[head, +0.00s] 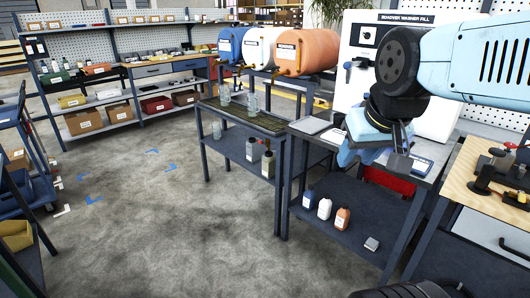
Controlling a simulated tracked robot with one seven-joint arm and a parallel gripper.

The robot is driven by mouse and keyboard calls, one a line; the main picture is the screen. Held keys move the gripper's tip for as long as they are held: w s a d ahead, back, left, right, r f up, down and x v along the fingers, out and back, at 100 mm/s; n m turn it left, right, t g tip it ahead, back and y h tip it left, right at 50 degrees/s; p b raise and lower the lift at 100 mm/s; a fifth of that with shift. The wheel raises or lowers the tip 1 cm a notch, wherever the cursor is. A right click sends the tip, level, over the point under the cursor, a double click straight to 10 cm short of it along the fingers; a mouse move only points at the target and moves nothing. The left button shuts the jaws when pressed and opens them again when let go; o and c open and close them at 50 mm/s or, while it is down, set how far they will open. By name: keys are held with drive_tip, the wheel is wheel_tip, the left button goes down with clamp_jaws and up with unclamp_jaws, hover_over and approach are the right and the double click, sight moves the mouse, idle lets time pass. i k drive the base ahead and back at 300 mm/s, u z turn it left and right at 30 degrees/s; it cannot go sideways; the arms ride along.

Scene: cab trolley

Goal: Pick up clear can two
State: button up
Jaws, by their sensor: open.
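Several clear cans stand on the grated top of the middle stand (243,117). No readable label tells which is clear can two. My gripper (385,153) is at the right, over the grey bench and well apart from the cans. It is open with nothing seen in it; my arm hides part of it.
Blue, white and orange drums (307,52) lie behind the stand. Bottles (325,208) stand on the grey bench's lower shelf. A white washer cabinet (360,75) is behind my arm. Shelving with boxes (83,122) is at the back left. Open floor (160,220) lies at centre left.

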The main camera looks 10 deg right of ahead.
sight(268, 159)
drive_tip(key=u, duration=0.2)
drive_tip(key=i, duration=0.9)
drive_tip(key=z, duration=0.1)
